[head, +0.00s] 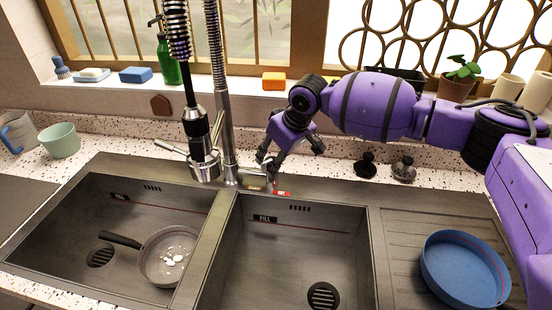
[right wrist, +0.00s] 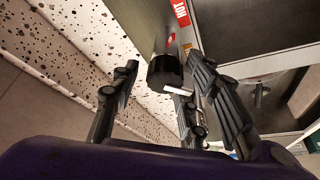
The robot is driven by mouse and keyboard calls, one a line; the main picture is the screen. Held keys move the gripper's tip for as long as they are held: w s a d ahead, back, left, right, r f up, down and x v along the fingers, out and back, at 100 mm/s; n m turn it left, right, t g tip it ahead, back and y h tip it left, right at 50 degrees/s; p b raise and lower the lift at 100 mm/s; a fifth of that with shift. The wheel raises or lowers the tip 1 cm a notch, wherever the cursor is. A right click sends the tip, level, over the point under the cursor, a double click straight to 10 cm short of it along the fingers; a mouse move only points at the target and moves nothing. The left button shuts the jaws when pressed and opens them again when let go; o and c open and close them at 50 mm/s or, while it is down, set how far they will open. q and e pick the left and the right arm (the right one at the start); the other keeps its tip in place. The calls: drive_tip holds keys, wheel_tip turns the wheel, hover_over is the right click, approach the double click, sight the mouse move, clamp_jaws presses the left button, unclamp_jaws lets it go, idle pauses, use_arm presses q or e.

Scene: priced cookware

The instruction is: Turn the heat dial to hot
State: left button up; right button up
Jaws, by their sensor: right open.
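The heat dial (right wrist: 165,72) shows in the right wrist view as a dark cylindrical knob with a white mark near its lower edge. The red HOT label (right wrist: 181,12) is beyond it, at the top of that view; it also shows in the head view (head: 283,193) on the sink's back rim. My right gripper (head: 291,156) is open above the back rim, beside the faucet. In the right wrist view its fingers stand apart on both sides of the dial; I cannot tell whether they touch it. In the head view the gripper largely hides the dial. My left gripper is out of view.
The tall faucet (head: 222,95) with a spring hose stands just left of my right gripper. A pan (head: 168,257) lies in the left basin. A blue round pan (head: 465,270) is on the drainboard at right. Two dark stoppers (head: 366,166) stand behind the sink. The right basin is empty.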

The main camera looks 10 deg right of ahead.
drive_tip(key=shift+r, duration=0.1)
drive_tip(key=c, duration=1)
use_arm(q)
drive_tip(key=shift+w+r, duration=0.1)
use_arm(e)
drive_tip(key=shift+d, duration=0.1)
